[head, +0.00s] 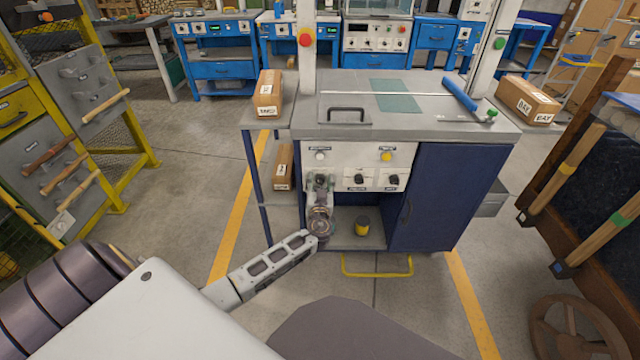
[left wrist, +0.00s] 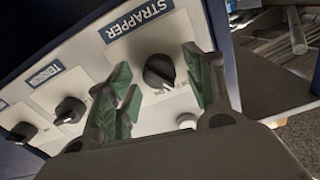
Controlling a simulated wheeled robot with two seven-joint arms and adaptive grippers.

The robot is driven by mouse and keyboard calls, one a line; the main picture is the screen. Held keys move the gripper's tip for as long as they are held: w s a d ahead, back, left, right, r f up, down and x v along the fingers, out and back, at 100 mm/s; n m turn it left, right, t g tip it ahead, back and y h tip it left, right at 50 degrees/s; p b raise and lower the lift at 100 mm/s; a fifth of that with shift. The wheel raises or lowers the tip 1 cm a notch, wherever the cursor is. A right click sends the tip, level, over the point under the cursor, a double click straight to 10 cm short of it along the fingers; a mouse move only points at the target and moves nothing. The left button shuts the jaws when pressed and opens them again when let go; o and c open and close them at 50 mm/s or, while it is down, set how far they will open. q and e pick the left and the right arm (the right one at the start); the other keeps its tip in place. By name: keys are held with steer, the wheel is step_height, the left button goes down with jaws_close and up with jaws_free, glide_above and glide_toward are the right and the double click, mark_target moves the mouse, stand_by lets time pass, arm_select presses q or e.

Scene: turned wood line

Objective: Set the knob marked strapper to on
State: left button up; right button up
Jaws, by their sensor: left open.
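The black strapper knob (left wrist: 159,71) sits on a pale plate below its blue STRAPPER label (left wrist: 139,19) in the left wrist view. The setting it points to is too small to read surely. My left gripper (left wrist: 156,80) is open, with its green-padded fingers on either side of the knob in that view. I cannot tell whether they touch it. In the head view my left gripper (head: 320,182) is in front of the left part of the cabinet's white control panel (head: 352,157) and hides this knob. My right gripper is not in view.
Two more black knobs (head: 360,180) (head: 391,180) sit to the right on the panel. A white button (head: 320,155) and a yellow button (head: 386,156) are above. A yellow rail (head: 377,274) runs low in front. A side table with boxes (head: 268,95) stands left.

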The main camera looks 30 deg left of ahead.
arm_select(q)
steer(key=shift+w, duration=0.1)
steer(key=c, duration=1)
